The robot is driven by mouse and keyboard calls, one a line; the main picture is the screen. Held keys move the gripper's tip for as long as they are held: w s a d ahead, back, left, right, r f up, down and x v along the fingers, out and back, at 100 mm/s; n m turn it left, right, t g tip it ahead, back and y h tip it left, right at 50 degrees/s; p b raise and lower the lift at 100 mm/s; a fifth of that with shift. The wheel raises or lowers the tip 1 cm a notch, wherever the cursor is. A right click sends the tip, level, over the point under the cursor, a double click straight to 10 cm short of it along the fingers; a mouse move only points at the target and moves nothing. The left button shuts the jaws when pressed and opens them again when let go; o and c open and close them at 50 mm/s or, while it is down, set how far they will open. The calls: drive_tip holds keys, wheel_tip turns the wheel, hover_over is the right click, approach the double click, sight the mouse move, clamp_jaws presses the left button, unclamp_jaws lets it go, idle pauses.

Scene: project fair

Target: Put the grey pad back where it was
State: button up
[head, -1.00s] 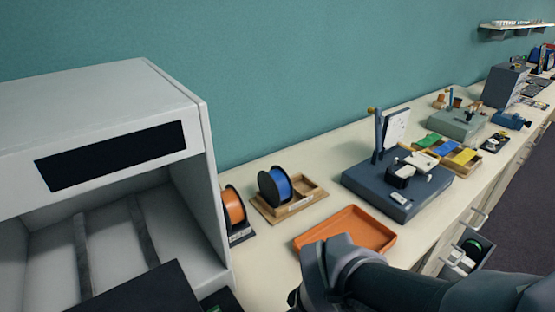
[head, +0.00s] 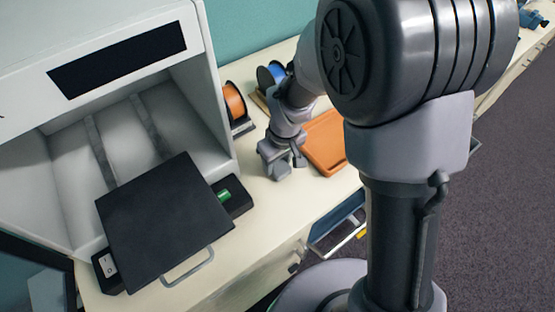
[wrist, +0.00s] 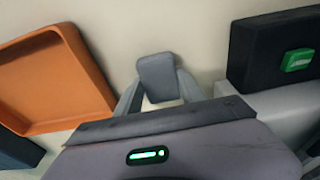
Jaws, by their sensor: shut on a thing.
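The grey pad (wrist: 157,76) is a small rounded block between the fingertips of my gripper (wrist: 160,92) in the wrist view. My gripper is shut on it, with pale worktop visible behind it. In the head view my gripper (head: 284,165) points down over the worktop, between the orange tray and the black box with a green button. The pad cannot be made out clearly there. I cannot tell whether the pad touches the worktop.
The orange tray (head: 325,142) lies right of my gripper. Left are a black box with a green button (head: 226,196), a black plate (head: 160,225) with a handle, and a white open-fronted cabinet (head: 65,170). Orange (head: 235,101) and blue (head: 270,74) spools stand behind. An open drawer (head: 338,222) juts out below.

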drive_tip(key=shift+f, duration=0.3)
drive_tip(key=shift+f, duration=0.2)
drive_tip(key=o, duration=1.3)
